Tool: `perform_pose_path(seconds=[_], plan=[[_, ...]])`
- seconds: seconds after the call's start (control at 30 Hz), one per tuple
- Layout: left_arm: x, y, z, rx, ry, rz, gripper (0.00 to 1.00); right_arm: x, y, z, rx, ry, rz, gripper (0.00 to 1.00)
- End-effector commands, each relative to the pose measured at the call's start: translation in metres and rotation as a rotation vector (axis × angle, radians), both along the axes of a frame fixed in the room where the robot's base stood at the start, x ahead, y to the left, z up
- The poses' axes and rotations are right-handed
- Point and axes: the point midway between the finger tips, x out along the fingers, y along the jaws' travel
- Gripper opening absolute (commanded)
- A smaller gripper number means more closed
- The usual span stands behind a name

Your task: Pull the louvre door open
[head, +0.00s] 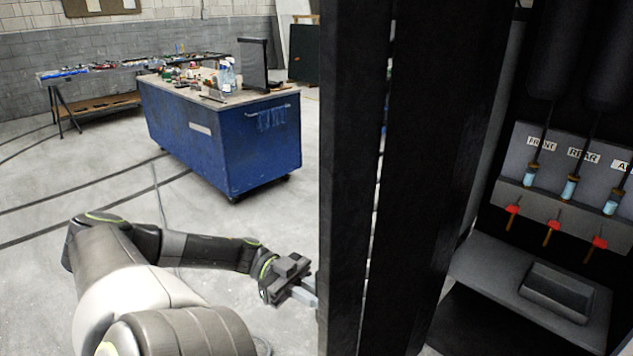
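The louvre door (354,180) appears as a tall black panel in the middle of the head view, seen at a steep angle. A narrow bright slit separates it from another black upright panel (430,150) on its right. No slats or handle can be made out. My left gripper (308,292) is at the door's lower left edge. Its fingertips meet or pass behind that edge, so I cannot tell whether they grip anything. My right gripper is out of view.
Right of the panels is an open dark recess with labelled gauges (571,187), red taps (552,227) and a grey shelf (500,268). A blue workbench (220,145) stands behind at left, with a cluttered trestle table (90,80) beyond. Floor between is clear.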

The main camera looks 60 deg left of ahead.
Motion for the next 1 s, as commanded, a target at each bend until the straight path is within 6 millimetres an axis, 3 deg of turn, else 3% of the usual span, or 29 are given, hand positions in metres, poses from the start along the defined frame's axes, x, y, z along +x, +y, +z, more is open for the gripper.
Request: perform_pose_path(seconds=[0.03,0.07,0.1,0.2,0.57,1.0], plan=[[0.001,0.0,0.0,0.003,0.001,0.002,0.0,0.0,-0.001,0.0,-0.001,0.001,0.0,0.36],[0.001,0.0,0.0,0.003,0.001,0.002,0.15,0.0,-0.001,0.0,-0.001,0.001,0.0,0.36],[0.001,0.0,0.0,0.002,0.001,0.001,0.2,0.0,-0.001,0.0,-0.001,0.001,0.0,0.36],[0.001,0.0,0.0,0.002,0.0,0.001,0.29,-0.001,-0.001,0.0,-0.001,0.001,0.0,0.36],[-0.003,0.007,-0.001,0.002,0.002,0.0,0.29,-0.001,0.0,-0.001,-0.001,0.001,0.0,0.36],[-0.036,0.09,-0.003,0.006,0.002,0.002,0.29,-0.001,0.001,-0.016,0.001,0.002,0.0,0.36]])
